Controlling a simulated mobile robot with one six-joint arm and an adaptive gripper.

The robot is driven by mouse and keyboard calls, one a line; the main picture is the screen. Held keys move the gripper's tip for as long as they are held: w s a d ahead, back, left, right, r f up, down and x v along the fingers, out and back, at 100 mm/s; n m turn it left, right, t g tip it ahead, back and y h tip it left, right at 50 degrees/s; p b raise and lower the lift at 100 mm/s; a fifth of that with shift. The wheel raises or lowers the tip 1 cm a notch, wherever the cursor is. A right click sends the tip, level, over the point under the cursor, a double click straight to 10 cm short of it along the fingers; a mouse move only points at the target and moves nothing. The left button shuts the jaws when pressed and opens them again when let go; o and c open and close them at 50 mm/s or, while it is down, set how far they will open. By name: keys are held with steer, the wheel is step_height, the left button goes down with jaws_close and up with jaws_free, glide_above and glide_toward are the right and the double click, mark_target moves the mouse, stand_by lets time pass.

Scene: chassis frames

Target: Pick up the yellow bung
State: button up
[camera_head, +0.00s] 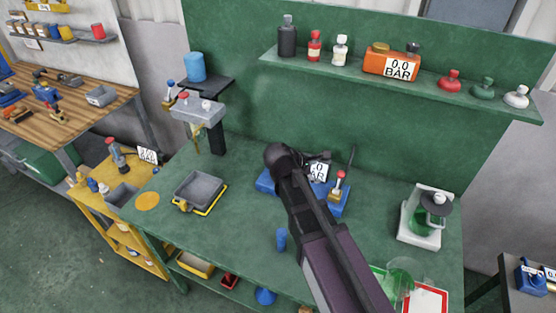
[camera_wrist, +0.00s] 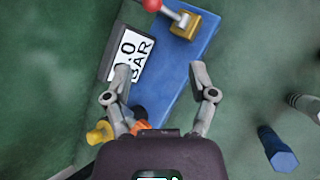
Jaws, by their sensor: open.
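A small stepped yellow piece, which looks like the yellow bung (camera_wrist: 100,133), shows at the lower left of the wrist view, just outside my left finger. I cannot tell whether it is fixed to anything. In the head view my arm seems to hide it. My gripper (camera_wrist: 160,67) is open and empty, its fingers over the blue base plate (camera_wrist: 185,75). The plate carries a red-knobbed lever on a yellow block (camera_wrist: 184,25) beyond the fingertips. A gauge sign (camera_wrist: 128,55) stands beside it, partly behind the left finger. An orange part (camera_wrist: 141,127) shows low between the fingers.
A blue peg (camera_head: 281,239) stands on the green bench in front of the plate. A grey tray (camera_head: 198,190) is at left, a scale with a flask (camera_head: 421,222) at right. A shelf (camera_head: 430,77) with bottles hangs behind. Bare bench lies between tray and peg.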

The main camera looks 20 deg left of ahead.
steer(key=s+a+r+n+t+b, duration=0.1)
steer(key=s+a+n+t, duration=0.1)
steer(key=a+n, duration=0.3)
steer(key=s+a+r+n+t+y+b, duration=0.1)
steer(key=a+n, duration=0.4)
steer(key=a, duration=0.9)
steer(key=shift+s+a+r+n+t+y+b, duration=0.25)
steer(key=shift+s+r+n+t+y+b, duration=0.1)
steer(key=shift+s+t, duration=0.7)
steer(key=shift+w, duration=0.2)
steer(key=b+x, duration=0.3)
steer(key=x, duration=0.5)
steer(key=shift+w+d, duration=0.15)
steer(key=shift+w, duration=0.15)
